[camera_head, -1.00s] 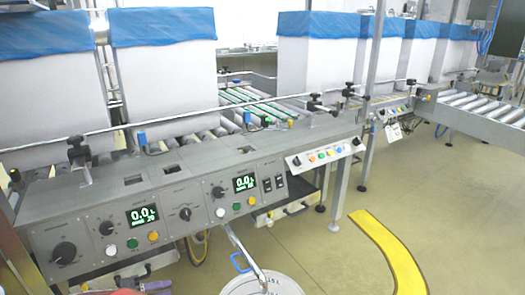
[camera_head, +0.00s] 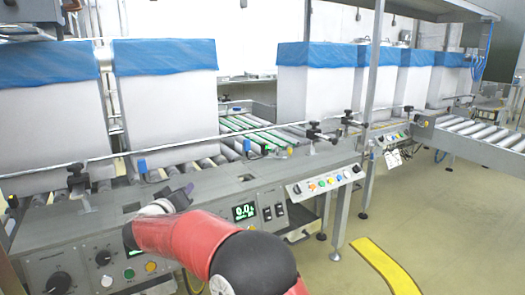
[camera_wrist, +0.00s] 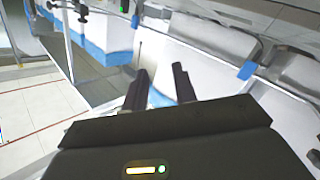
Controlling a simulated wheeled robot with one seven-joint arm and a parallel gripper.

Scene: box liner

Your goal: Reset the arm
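My red and black arm reaches up from the bottom of the head view, in front of the grey control console (camera_head: 75,235). My gripper (camera_wrist: 160,73) shows in the wrist view with its two dark fingers apart and nothing between them. In the head view its fingers cannot be made out clearly; the arm's far end is over the console top. The arm covers part of the console's front, including some dials and one display.
White boxes with blue liners (camera_head: 165,58) stand along the conveyor behind the console. A roller conveyor (camera_head: 480,132) runs at right. A metal post (camera_head: 371,110) rises right of centre. The floor near the yellow strip (camera_head: 388,266) is clear.

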